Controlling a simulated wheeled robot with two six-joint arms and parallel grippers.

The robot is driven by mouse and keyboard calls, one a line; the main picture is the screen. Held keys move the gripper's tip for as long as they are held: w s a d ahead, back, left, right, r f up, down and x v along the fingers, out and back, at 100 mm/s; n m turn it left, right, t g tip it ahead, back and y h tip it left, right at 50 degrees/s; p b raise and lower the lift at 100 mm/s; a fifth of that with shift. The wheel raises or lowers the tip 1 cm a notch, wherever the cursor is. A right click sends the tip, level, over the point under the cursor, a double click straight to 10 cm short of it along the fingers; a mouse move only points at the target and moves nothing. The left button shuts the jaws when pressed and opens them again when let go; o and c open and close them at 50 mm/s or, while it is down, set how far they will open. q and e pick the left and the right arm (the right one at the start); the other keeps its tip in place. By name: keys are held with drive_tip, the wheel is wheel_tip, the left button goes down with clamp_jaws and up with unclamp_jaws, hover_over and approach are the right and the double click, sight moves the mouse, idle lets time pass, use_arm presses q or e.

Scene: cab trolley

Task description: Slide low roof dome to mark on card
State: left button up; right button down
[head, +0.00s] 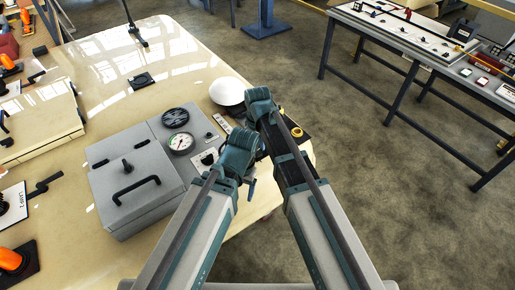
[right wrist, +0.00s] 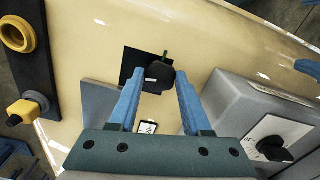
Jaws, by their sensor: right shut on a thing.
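A white dome (head: 227,91) stands on the cream table beside my right gripper (head: 261,104) in the head view. In the right wrist view, a dark rounded piece (right wrist: 159,73) with a small white label and a green tip sits between the fingertips of my right gripper (right wrist: 160,82), which is shut on it. A black square (right wrist: 133,64) lies under or behind it. A small white card with a mark (right wrist: 148,127) shows lower between the fingers. I cannot tell which of these is the low roof dome. My left gripper (head: 240,153) is beside the grey box; its fingers are not clear.
The grey box (head: 138,180) with handle, gauge and dial stands left of my arms; its dial side also shows in the right wrist view (right wrist: 262,125). The table (head: 180,50) is mostly clear at the back.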

idle(0.9)
drive_tip(key=n, duration=0.3)
drive_tip(key=shift+n, duration=0.3)
drive_tip(key=n, duration=0.3)
drive_tip(key=shift+w+n, duration=0.1)
drive_tip(key=shift+n, duration=0.2)
drive_tip(key=n, duration=0.6)
drive_tip(key=shift+w+n, duration=0.1)
drive_tip(key=shift+n, duration=0.2)
